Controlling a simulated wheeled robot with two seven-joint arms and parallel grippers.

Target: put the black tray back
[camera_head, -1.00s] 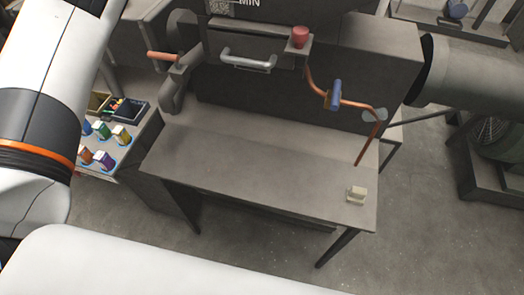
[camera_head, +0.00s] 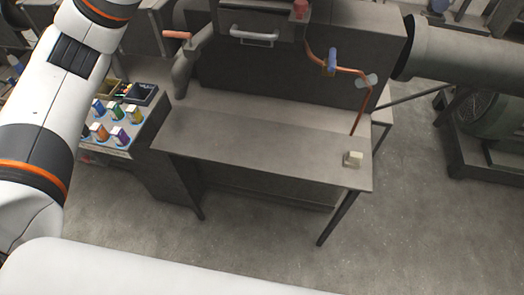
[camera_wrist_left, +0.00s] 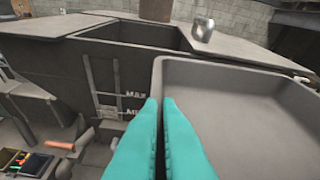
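The black tray (camera_wrist_left: 235,95) shows dark grey in the left wrist view, as a wide shallow pan with raised walls at the right. My left gripper (camera_wrist_left: 161,100) has two teal fingers close together on the tray's left wall. The wall runs down between the fingertips, and they look shut on it. The tray is level with the top of a dark tank (camera_wrist_left: 130,38), which has a rectangular opening and MAX and MIN marks. In the head view my left arm rises out at the top left, and its gripper and the tray are out of frame. My right gripper is not in view.
A grey table (camera_head: 260,150) holds a small cream block (camera_head: 353,158) at its right end; the rest is clear. A cart (camera_head: 115,140) with coloured boxes stands left. A copper pipe with a blue handle (camera_head: 331,62) rises behind the table. A metal cup (camera_wrist_left: 203,27) stands on the tank.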

